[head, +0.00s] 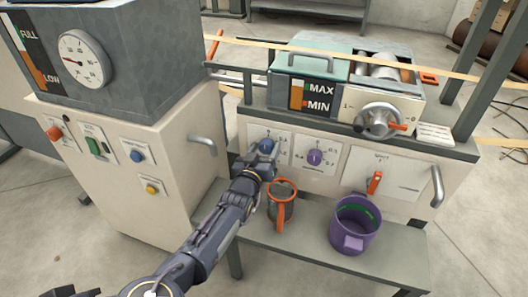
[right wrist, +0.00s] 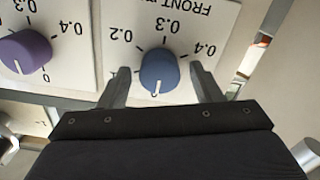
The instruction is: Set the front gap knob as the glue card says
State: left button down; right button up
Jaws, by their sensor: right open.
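The blue front gap knob (head: 266,146) sits on a white dial plate at the left of the winder's front panel. In the right wrist view the plate appears upside down, with "FRONT" and 0.2, 0.3 and 0.4 around the blue knob (right wrist: 159,70). A pale mark shows at the knob's lower edge; I cannot tell its exact setting. My right gripper (head: 262,163) is at the knob. In the wrist view its two fingers (right wrist: 165,88) stand open on either side of the knob with gaps visible. I cannot make out a readable glue card.
A purple knob (head: 315,157) on its own dial plate is just right of the blue one. An orange lever (head: 375,182) is farther right. An orange-handled pot (head: 282,205) and a purple bucket (head: 355,224) stand on the shelf below. The control cabinet (head: 120,150) stands left.

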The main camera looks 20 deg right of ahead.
jog(key=shift+c, duration=0.2)
jog(key=c, duration=1)
jog(key=shift+o, duration=0.2)
